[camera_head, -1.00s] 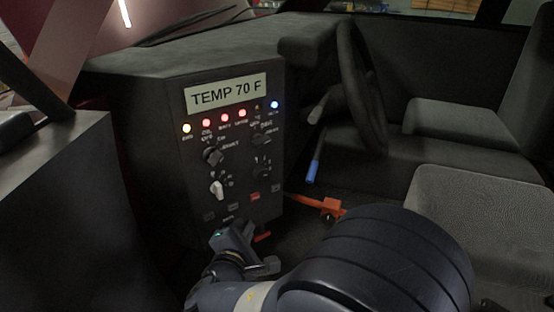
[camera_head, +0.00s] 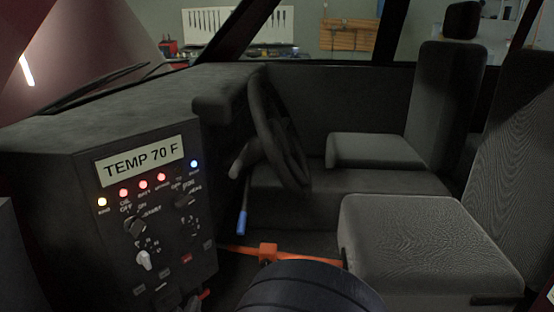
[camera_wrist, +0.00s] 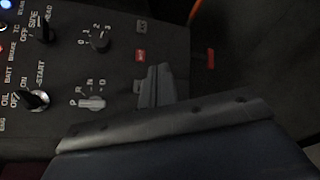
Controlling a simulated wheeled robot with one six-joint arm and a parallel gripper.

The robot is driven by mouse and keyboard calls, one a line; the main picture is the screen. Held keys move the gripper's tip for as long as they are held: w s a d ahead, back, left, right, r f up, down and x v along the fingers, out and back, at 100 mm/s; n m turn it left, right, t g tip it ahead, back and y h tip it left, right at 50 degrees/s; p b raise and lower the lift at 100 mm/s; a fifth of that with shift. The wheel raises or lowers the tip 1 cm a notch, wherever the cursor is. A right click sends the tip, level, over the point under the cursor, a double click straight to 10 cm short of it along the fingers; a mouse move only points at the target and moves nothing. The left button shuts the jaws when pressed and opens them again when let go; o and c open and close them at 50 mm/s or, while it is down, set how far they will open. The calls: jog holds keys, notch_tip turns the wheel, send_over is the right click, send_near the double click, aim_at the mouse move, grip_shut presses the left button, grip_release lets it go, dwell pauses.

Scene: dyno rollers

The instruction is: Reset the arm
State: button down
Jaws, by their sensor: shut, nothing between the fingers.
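My gripper (camera_wrist: 157,88) shows in the wrist view as grey fingers, shut and empty, in front of the lower part of the dashboard panel. In the head view only a dark rounded link of my arm shows at the bottom edge, and the gripper is out of the frame. The control panel (camera_head: 122,212) stands at the left of the head view with a "TEMP 70 F" display (camera_head: 139,162). In the wrist view a white selector knob (camera_wrist: 92,103) and a black start knob (camera_wrist: 33,99) lie left of the fingers.
Lit lamps (camera_head: 143,184) line the panel. A steering wheel (camera_head: 277,130), a blue-handled lever (camera_head: 242,223) and an orange bar (camera_head: 268,252) are beyond it. Grey seats (camera_head: 425,245) fill the right.

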dwell(0.4)
jog(key=w+a, duration=0.2)
jog(key=a, duration=0.1)
jog(key=w+a+p, duration=0.1)
jog(key=shift+w+a+r, duration=0.15)
jog(key=shift+w+r, duration=0.15)
dwell(0.5)
jog(key=shift+p, duration=0.8)
